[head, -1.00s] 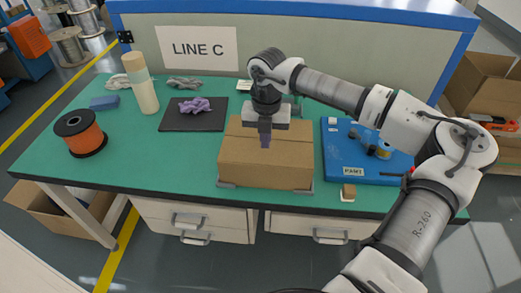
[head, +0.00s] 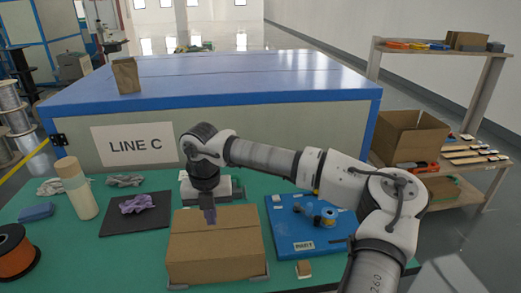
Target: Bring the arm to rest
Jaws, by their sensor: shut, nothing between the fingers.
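My gripper (head: 209,216) hangs pointing down over the top of a closed cardboard box (head: 215,255) on the green table. Its fingers are together with nothing between them. I cannot tell whether the fingertips touch the box lid. My arm (head: 270,157) reaches in from the lower right, with its elbow bent at the right. A small white device behind the box is partly hidden by my wrist.
A blue board (head: 290,242) with small parts lies right of the box. A dark mat (head: 110,222) with a purple cloth (head: 137,204), a beige cylinder (head: 76,190) and an orange spool (head: 15,255) are left. The blue-topped LINE C machine (head: 90,105) stands behind.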

